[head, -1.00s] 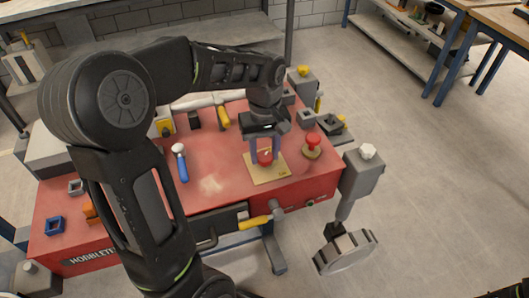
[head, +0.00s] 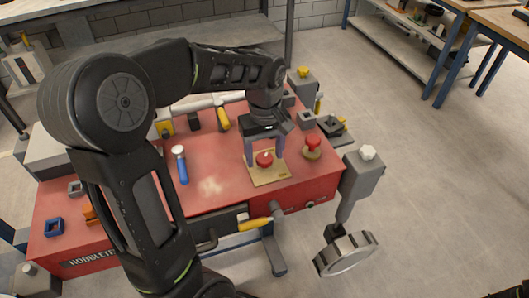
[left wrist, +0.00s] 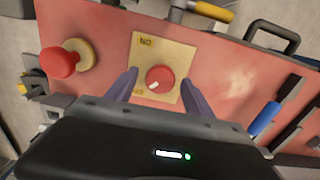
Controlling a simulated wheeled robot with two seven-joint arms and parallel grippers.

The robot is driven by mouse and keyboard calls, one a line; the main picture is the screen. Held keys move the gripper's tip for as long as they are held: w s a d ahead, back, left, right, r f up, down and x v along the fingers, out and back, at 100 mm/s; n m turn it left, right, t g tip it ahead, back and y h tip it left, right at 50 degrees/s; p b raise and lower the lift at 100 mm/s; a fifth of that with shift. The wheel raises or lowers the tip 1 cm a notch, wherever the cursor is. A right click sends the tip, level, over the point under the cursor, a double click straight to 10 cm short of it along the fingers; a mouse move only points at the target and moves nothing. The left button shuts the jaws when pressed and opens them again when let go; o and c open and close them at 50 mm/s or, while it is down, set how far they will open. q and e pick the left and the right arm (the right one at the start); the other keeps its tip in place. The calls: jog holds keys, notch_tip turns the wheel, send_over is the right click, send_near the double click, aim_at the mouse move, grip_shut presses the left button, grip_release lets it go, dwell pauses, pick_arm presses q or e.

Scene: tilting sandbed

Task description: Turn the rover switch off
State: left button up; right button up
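The rover switch is a round red knob (head: 264,159) with a pale pointer mark, on a tan square plate (head: 268,179) on the red rover top (head: 220,189). In the left wrist view the knob (left wrist: 159,79) sits on the plate (left wrist: 178,50), which has "ON" lettering at one corner and small lettering at another corner. The knob's white mark points toward the lower left there. My left gripper (head: 266,163) is over the plate, fingers pointing down, one on each side of the knob with gaps. It also shows in the left wrist view (left wrist: 159,78). My right gripper is not in view.
A red mushroom-shaped button (head: 313,142) stands right of the plate. A blue-handled tool (head: 181,165) lies on the rover top to the left. A yellow-handled lever (head: 255,224) is at the front edge. A wheel (head: 346,254) hangs at the right front.

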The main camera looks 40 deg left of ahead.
aim_at(265, 157)
pick_arm(q)
notch_tip(265, 157, up, 8)
jog(key=shift+f, duration=0.1)
dwell(0.6)
dwell(0.4)
